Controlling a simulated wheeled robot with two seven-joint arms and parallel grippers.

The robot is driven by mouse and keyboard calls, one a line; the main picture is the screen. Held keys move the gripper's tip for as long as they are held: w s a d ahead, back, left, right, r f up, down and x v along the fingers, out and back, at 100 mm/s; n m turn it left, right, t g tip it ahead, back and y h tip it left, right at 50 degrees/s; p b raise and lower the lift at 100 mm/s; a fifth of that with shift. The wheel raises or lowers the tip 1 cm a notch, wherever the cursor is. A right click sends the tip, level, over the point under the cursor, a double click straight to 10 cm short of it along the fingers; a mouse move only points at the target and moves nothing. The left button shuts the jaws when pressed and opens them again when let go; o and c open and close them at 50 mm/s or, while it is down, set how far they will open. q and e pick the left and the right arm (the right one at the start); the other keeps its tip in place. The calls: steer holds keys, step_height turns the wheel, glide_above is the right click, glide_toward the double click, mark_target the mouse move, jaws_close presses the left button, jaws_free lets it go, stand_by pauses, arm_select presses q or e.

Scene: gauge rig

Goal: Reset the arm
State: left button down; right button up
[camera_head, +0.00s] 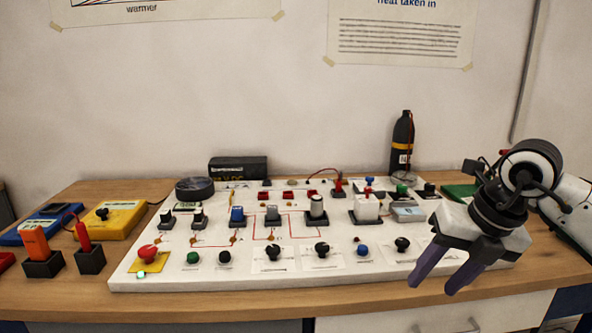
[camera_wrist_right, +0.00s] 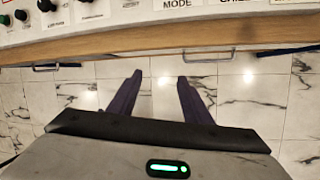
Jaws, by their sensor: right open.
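My right gripper (camera_head: 432,280) hangs over the front right part of the white control panel in the head view. Its two dark purple fingers are apart with nothing between them. The right wrist view also shows the open fingers (camera_wrist_right: 153,90), with the tiled floor beyond them and the table's front edge further up. My left gripper is not in the head view. The white panel (camera_head: 180,277) lies on the wooden table and carries knobs, switches and a red mushroom button (camera_head: 148,253) on a yellow plate.
A yellow meter (camera_head: 118,217), an orange device in a black holder (camera_head: 36,247) and a red probe (camera_head: 83,236) are at the left. A black bottle (camera_head: 402,143) and a black box (camera_head: 238,168) stand at the back. Bare wood (camera_head: 300,302) runs along the front.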

steer(key=s+a+f+g+y, duration=0.1)
steer(key=s+a+y, duration=0.2)
steer(key=a+y, duration=0.35)
steer(key=s+a+g+y, duration=0.1)
steer(key=s+a+y, duration=0.2)
steer(key=a, duration=0.7)
steer(key=s+a+f+g+y, duration=0.1)
steer(key=s+a+y, duration=0.35)
steer(key=a, duration=0.35)
steer(key=w+d+f+m+t+h, duration=0.1)
steer(key=w+d+f+m+t, duration=0.15)
steer(key=m+t, duration=0.6)
steer(key=w+d+f+m+t+h, duration=0.1)
steer(key=w+d+m+t, duration=0.25)
steer(key=m+t, duration=0.5)
steer(key=s+d+f+m+g+h, duration=0.1)
steer(key=d+f+m+h, duration=0.25)
steer(key=f+m, duration=0.2)
steer(key=s+d+f+m+h, duration=0.1)
steer(key=d+f+m+h, duration=0.25)
steer(key=f, duration=0.25)
steer(key=s+d+f+m+g+h, duration=0.3)
steer(key=s+f+m+g, duration=0.3)
steer(key=s+f, duration=1.1)
step_height(320, 180, down, 3)
steer(key=shift+d+f+g+h, duration=0.1)
steer(key=shift+d+g+h, duration=0.05)
steer(key=shift+g+h, duration=0.7)
